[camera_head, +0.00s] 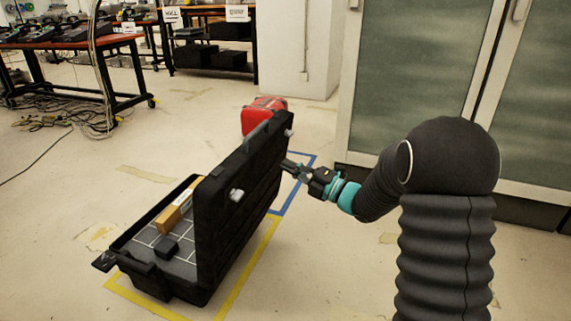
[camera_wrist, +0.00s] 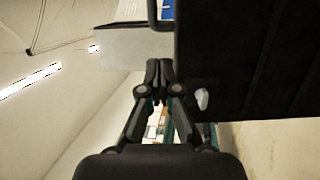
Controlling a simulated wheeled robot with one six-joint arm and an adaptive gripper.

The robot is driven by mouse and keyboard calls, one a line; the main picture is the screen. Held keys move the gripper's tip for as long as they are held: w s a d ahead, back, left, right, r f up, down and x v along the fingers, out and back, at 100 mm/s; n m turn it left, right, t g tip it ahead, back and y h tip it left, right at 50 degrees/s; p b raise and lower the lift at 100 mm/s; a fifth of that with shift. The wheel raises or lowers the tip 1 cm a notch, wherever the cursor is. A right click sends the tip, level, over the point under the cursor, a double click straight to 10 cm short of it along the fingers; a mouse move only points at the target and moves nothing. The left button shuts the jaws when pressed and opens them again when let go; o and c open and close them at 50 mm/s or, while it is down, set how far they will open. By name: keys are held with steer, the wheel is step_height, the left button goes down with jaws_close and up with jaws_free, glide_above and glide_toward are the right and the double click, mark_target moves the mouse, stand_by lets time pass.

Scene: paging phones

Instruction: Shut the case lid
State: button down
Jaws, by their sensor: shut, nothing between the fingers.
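The black case (camera_head: 160,270) stands open on the floor in the head view. Its lid (camera_head: 245,190) is raised, close to upright, on the right side of the case. In the case lie a cardboard box (camera_head: 175,211) and a small black block (camera_head: 167,246). My gripper (camera_head: 286,164) is shut and empty at the outer right side of the lid, near its upper far part. I cannot tell whether it touches the lid. In the wrist view the fingertips (camera_wrist: 160,66) are together, and the dark lid (camera_wrist: 250,60) fills the right side.
Yellow and blue tape (camera_head: 248,268) marks the floor around the case. A red case (camera_head: 262,112) stands behind the lid. A cabinet (camera_head: 420,75) with glass doors is on the right. Workbenches (camera_head: 70,42) and loose cables (camera_head: 68,122) are at the back left. Floor left of the case is clear.

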mark_target(256, 149)
steer(key=p+x, duration=0.1)
steer(key=x, duration=1)
steer(key=shift+w+a+r, duration=0.1)
steer(key=shift+w+a, duration=0.1)
steer(key=shift+a, duration=0.1)
steer(key=shift+a, duration=0.1)
